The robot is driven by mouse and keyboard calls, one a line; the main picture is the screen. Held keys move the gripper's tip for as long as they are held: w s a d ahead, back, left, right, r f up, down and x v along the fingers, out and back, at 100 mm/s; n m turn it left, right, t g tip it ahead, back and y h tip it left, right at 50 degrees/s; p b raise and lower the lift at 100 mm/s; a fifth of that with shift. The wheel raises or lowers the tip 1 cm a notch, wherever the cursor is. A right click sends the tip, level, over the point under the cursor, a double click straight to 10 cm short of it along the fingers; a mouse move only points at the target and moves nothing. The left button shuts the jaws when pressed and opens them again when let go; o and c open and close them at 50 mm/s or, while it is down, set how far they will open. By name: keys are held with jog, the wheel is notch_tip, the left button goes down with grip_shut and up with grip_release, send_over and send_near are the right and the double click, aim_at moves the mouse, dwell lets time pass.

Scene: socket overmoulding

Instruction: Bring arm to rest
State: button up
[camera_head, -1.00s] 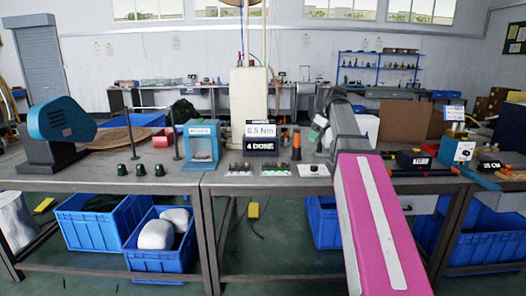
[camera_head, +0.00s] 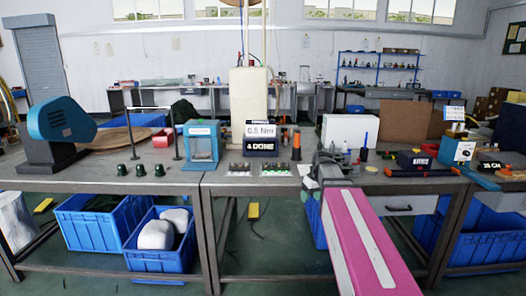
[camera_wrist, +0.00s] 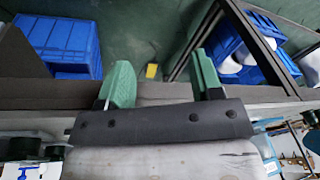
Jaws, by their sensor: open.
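My gripper (camera_wrist: 161,82) shows in the wrist view with its two green fingers well apart and nothing between them. The fingers point over the workbench's front edge (camera_wrist: 170,92), with the green floor beyond. In the head view my pink arm reaches up from the bottom right, and its grey wrist end is at the front of the workbench (camera_head: 265,182), right of the middle. The fingers are small and mostly hidden there.
Blue crates (camera_head: 90,222) stand under the bench. Three dark green parts (camera_head: 140,169) and a blue-framed box (camera_head: 202,142) stand on the left. A white box (camera_head: 345,133) stands behind my wrist.

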jog(key=s+a+f+m+g+h, duration=0.1)
jog(key=s+f+m, duration=0.4)
jog(key=s+f, duration=1)
notch_tip(320, 180, down, 3)
jog(key=shift+s+f+h, duration=0.2)
jog(key=shift+s+h, duration=0.15)
jog(key=shift+h, duration=0.15)
jog(key=shift+a, duration=0.1)
